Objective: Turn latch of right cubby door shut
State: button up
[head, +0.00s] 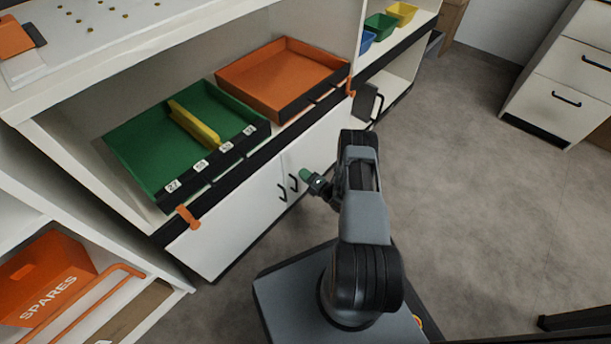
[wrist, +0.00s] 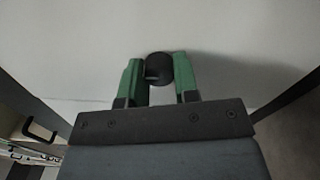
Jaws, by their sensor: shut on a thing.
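The white right cubby door (head: 322,148) stands under the black shelf edge, beside the white left door (head: 225,228). Both look closed, and each has a black handle near the seam. My gripper (head: 307,176) is at the right door, just right of the handles. In the wrist view my gripper (wrist: 158,76) has its green fingers on either side of a dark round latch knob (wrist: 158,64) on the white door face. The gripper is shut on this knob. The knob's lower part lies between the fingers, and its turn angle is hard to tell.
A green tray (head: 150,150) with a yellow divider and an orange tray (head: 270,75) sit on the shelf above. An orange SPARES bin (head: 45,280) is at lower left. A white drawer cabinet (head: 565,85) stands at upper right. Grey floor (head: 470,190) on the right is clear.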

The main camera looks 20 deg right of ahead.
dwell(0.3)
jog(key=o, duration=0.9)
